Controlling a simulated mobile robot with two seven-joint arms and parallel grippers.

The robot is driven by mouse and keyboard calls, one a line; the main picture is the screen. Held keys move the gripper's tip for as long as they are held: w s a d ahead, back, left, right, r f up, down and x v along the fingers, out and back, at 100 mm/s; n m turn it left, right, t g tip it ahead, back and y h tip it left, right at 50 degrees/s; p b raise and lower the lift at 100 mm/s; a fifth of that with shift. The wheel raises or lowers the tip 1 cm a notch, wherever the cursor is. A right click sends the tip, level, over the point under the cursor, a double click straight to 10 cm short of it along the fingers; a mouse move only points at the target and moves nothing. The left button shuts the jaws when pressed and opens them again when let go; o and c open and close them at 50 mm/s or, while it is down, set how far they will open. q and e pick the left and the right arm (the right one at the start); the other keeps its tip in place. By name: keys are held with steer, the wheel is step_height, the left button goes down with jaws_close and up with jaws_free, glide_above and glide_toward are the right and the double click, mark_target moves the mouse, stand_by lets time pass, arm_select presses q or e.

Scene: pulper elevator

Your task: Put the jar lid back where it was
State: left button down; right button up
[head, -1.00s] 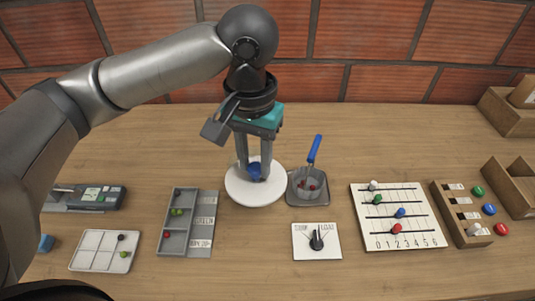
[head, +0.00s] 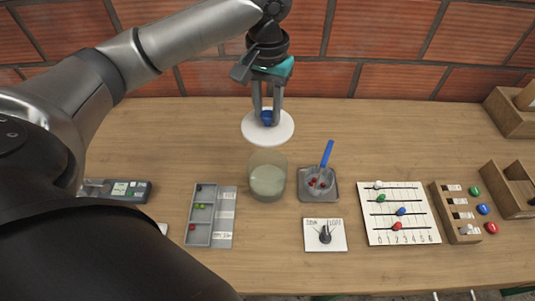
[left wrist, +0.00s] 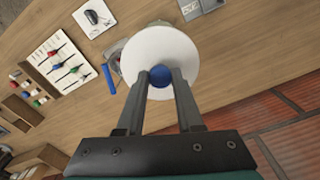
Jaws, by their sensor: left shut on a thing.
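The jar lid (head: 252,128) is a white disc with a blue knob (head: 267,118). My left gripper (head: 267,120) is shut on the blue knob and holds the lid up toward the back of the table. The glass jar (head: 268,176) stands open in front of the lid in the head view, with pale, cloudy contents. In the left wrist view the lid (left wrist: 178,52) hangs between my fingers (left wrist: 160,75) and hides most of the jar behind it. My right gripper is not in view.
A grey tray (head: 333,196) with a small glass cup and a blue-handled tool stands right of the jar. A compartment box (head: 199,228) is to the left. A dial plate (head: 339,241), slider board (head: 376,231) and wooden switch block (head: 446,216) stand to the front and right.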

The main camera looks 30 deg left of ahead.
mark_target(267, 114)
arm_select(q)
step_height(267, 114, down, 15)
steer(key=b, duration=0.2)
steer(key=shift+s+f, duration=0.15)
steer(key=c, duration=0.6)
jaws_free()
steer(key=shift+o, duration=0.2)
step_height(267, 114, up, 12)
steer(key=shift+r+p, duration=0.1)
steer(key=shift+p, duration=0.85)
